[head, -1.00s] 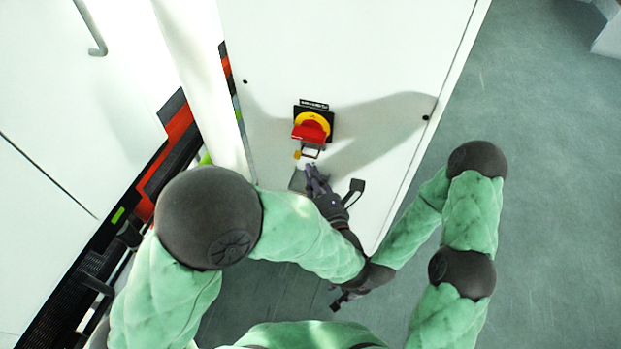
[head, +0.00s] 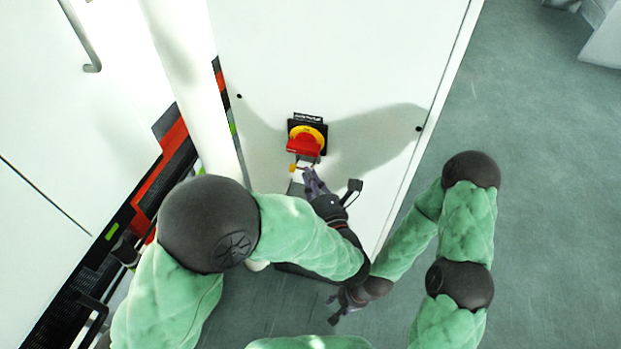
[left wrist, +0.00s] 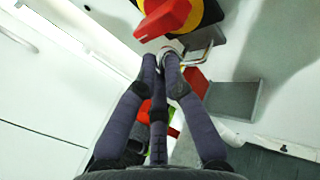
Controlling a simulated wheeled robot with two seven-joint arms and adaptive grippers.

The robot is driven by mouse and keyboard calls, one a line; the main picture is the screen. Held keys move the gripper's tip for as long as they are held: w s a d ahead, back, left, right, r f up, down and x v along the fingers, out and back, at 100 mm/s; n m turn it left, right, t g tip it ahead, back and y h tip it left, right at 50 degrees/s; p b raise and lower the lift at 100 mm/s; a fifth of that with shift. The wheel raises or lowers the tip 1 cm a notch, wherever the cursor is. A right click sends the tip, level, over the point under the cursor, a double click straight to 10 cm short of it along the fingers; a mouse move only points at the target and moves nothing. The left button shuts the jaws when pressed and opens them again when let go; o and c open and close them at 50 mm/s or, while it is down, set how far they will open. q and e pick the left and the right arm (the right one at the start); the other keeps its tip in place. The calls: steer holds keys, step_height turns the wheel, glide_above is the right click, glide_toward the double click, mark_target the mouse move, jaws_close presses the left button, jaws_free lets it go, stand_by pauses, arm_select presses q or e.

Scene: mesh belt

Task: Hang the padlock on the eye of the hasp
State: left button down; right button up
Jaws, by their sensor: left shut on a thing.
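The red and yellow rotary switch (head: 305,143) is on the white panel, and its red handle (left wrist: 165,18) is large at the top of the left wrist view. My left gripper (head: 309,178) is just below the handle, its fingertips (left wrist: 166,54) shut together on a small pale part, which I take for the padlock. A bright metal loop (left wrist: 205,40) shows beside the tips; whether it is shackle or hasp eye is unclear. A red piece (left wrist: 195,80) shows behind the right finger. The fingers hide most of the padlock. My right gripper (head: 340,308) hangs lower, away from the panel, its jaws unclear.
A grey ledge (left wrist: 230,100) juts out right of the fingers in the left wrist view. A small yellow piece (head: 292,168) is under the switch. A white post (head: 190,90) stands left of the panel. The floor at right (head: 540,200) is clear.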

arm_select(q)
steer(key=shift+f, duration=0.15)
steer(key=a+f+b, duration=0.2)
steer(key=f, duration=0.1)
steer(key=shift+w+a+f, duration=0.2)
steer(key=shift+w+a, duration=0.1)
steer(key=shift+w, duration=0.1)
stand_by(0.6)
steer(key=shift+w, duration=0.15)
stand_by(0.4)
steer(key=shift+w+d+b, duration=0.3)
steer(key=shift+w, duration=0.55)
steer(key=shift+w, duration=0.15)
steer(key=shift+w+d, duration=0.25)
steer(key=shift+w, duration=0.4)
steer(key=shift+w+d, duration=0.25)
steer(key=shift+w, duration=0.35)
steer(key=shift+f+b, duration=0.15)
steer(key=shift+b, duration=0.15)
